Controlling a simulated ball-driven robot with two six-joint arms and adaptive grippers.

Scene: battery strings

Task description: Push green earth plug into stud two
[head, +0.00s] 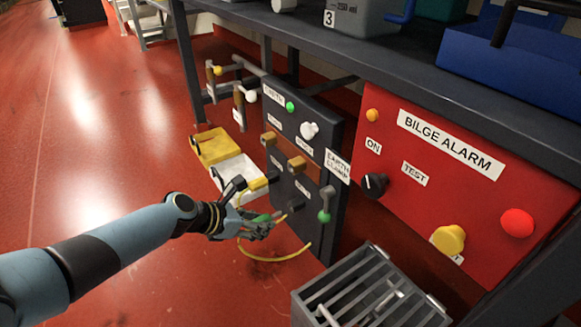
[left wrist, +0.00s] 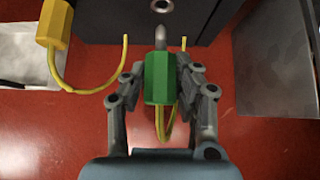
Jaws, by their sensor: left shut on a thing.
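My left gripper (head: 255,229) is shut on the green plug (head: 262,218), low in front of the dark panel (head: 328,125). In the left wrist view the green plug (left wrist: 158,78) stands upright in the picture between both fingers of the gripper (left wrist: 162,85). Its grey tip points at the dark panel face, below a round grey socket (left wrist: 162,5) cut by the top edge, and looks apart from it. A yellow cable (head: 282,258) loops from the plug area. Stud numbers are not readable. My right gripper is out of view.
A yellow plug (left wrist: 52,25) with its cable is beside the panel. A red BILGE ALARM board (head: 455,205) stands right of the panel. A grey slatted crate (head: 300,312) stands below. White (head: 232,168) and yellow (head: 213,146) boxes are to the left. Red floor is open at left.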

